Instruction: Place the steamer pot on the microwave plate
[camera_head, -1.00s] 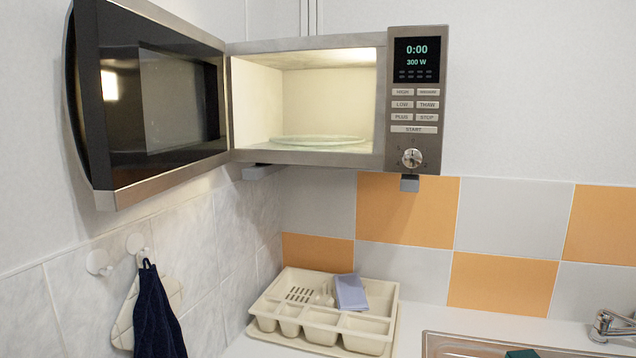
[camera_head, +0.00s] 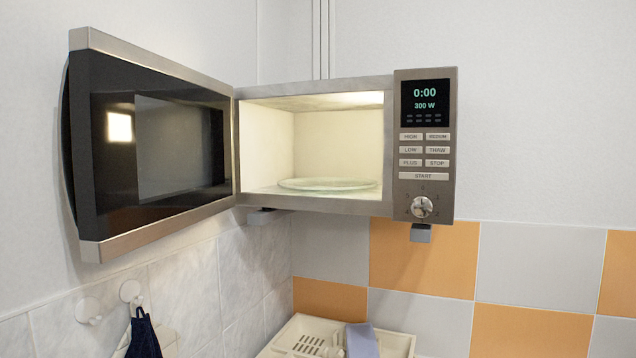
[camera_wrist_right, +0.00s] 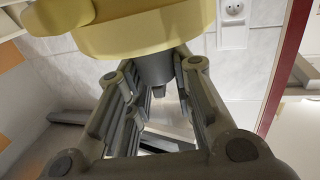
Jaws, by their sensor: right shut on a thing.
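The microwave plate (camera_head: 328,184) is a clear glass disc lying flat inside the lit microwave (camera_head: 426,145) in the head view. Nothing stands on it. The microwave door (camera_head: 150,150) is swung wide open to the left. In the right wrist view, a yellow rounded body, which I take to be the steamer pot (camera_wrist_right: 140,35), fills the top of the picture. My right gripper (camera_wrist_right: 152,75) is shut on it, near a grey part at its side. Most of the pot is outside the picture. My left gripper is in neither view.
A cream dish rack (camera_head: 300,335) with a bluish cloth (camera_head: 361,340) stands below the microwave. A dark blue towel (camera_head: 143,338) hangs on the left wall. A wall socket (camera_wrist_right: 234,10) shows in the right wrist view. The space before the microwave opening is clear.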

